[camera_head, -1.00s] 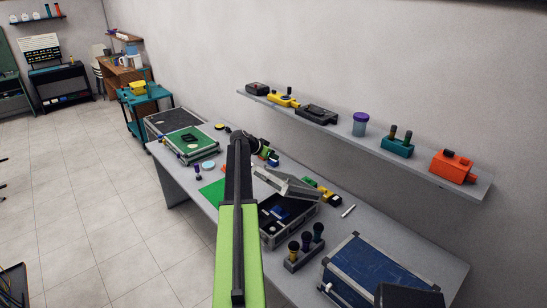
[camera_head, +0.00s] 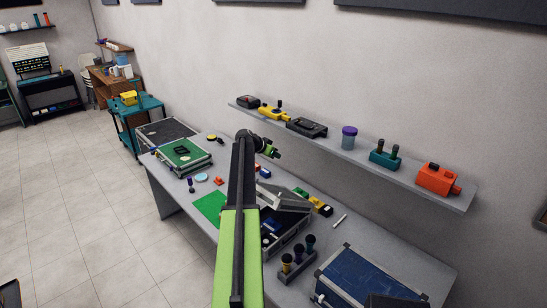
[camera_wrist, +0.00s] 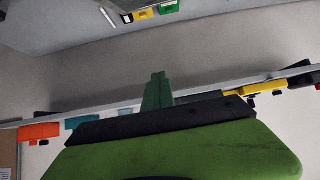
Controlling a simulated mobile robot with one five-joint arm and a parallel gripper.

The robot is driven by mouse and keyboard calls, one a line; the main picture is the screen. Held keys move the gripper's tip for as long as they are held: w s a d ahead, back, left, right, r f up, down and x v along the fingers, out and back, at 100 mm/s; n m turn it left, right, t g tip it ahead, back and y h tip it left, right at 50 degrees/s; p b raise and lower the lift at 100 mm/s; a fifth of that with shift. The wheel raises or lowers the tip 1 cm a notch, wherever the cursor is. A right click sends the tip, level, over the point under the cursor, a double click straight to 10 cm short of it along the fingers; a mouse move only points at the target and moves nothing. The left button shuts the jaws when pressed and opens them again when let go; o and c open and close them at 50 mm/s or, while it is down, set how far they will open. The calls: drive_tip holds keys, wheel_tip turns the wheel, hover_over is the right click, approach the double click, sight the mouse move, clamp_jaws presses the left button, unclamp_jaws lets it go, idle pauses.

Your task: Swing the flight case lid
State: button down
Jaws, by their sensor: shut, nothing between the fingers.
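A small dark flight case (camera_head: 283,240) stands on the grey table, partly behind my arm. Its grey lid (camera_head: 287,199) is partly raised and tilted, with blue and dark items visible inside the case. My gripper (camera_head: 274,151) is above the table, beyond the lid and apart from it, near the wall shelf. In the wrist view my gripper (camera_wrist: 157,90) has its green fingers together with nothing between them. No lid shows clearly between or against the fingers there.
A wall shelf (camera_head: 360,157) holds several devices above the table. A blue case (camera_head: 370,275) and a bottle holder (camera_head: 297,262) stand at the near right. A green-topped case (camera_head: 183,155) is at the far left. Yellow and green blocks (camera_head: 321,207) lie right of the lid.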

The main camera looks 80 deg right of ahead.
drive_tip(key=shift+s+d+r+p, duration=0.25)
drive_tip(key=shift+d+r+p, duration=0.05)
drive_tip(key=shift+d+r, duration=0.15)
drive_tip(key=shift+s+d+r+p, duration=0.25)
drive_tip(key=shift+d+r, duration=0.1)
drive_tip(key=shift+d, duration=0.1)
drive_tip(key=c, duration=1.7)
unclamp_jaws()
drive_tip(key=p+v, duration=0.5)
drive_tip(key=v, duration=0.2)
drive_tip(key=shift+w+a+r, duration=0.1)
drive_tip(key=shift+a+r, duration=0.05)
drive_tip(key=shift+a, duration=0.1)
